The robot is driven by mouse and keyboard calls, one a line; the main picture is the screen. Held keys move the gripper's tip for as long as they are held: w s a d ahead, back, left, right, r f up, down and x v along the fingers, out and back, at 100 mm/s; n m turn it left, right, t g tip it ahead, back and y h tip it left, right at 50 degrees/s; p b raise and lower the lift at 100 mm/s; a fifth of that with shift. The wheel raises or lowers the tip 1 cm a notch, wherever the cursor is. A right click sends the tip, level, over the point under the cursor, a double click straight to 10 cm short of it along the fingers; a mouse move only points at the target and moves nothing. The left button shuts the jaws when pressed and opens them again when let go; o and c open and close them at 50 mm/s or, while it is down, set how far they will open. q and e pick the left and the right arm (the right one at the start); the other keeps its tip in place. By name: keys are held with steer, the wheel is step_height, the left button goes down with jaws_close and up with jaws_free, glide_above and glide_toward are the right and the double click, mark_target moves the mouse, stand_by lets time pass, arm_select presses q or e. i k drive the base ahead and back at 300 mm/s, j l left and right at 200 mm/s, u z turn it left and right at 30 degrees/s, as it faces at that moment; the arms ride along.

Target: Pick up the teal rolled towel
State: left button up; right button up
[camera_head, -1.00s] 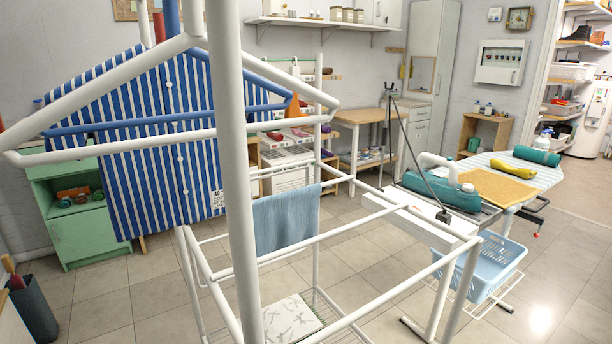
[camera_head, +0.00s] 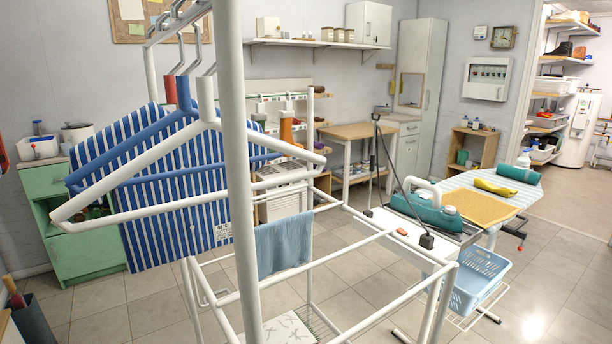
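The teal rolled towel (camera_head: 519,174) lies at the far right end of the ironing board (camera_head: 480,187), beyond a yellow item (camera_head: 495,187). It is small in the view and looks unobstructed. A larger teal iron or steam unit (camera_head: 425,212) stands at the board's near end and is a separate thing. Neither of my grippers is in view.
A white pipe rack (camera_head: 247,200) with hangers and a blue striped cloth (camera_head: 150,200) fills the near left. A blue cloth (camera_head: 284,245) hangs on its rail. A light blue basket (camera_head: 470,282) sits below the board. The tiled floor at right is open.

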mark_target(518, 173)
steer(key=k, duration=0.2)
steer(key=k+z, duration=0.3)
steer(key=k+l+z, duration=0.1)
steer(key=z, duration=0.2)
steer(key=i+l+z, duration=0.1)
steer(key=z, duration=0.35)
steer(key=i+z, duration=0.1)
steer(key=z, duration=0.35)
steer(key=i+l+z, duration=0.1)
steer(key=z, duration=0.35)
steer(key=i+j, duration=0.1)
steer(key=i, duration=0.6)
steer(key=i+j, duration=0.15)
steer(key=i, duration=0.55)
steer(key=i+u, duration=0.1)
steer(key=i, duration=1.9)
steer(key=i+l+u, duration=0.15)
steer(key=i, duration=0.8)
steer(key=i+u, duration=0.35)
steer(key=i, duration=0.25)
steer(key=i+l+u, duration=0.15)
steer(key=i+u, duration=0.25)
steer(key=i, duration=0.15)
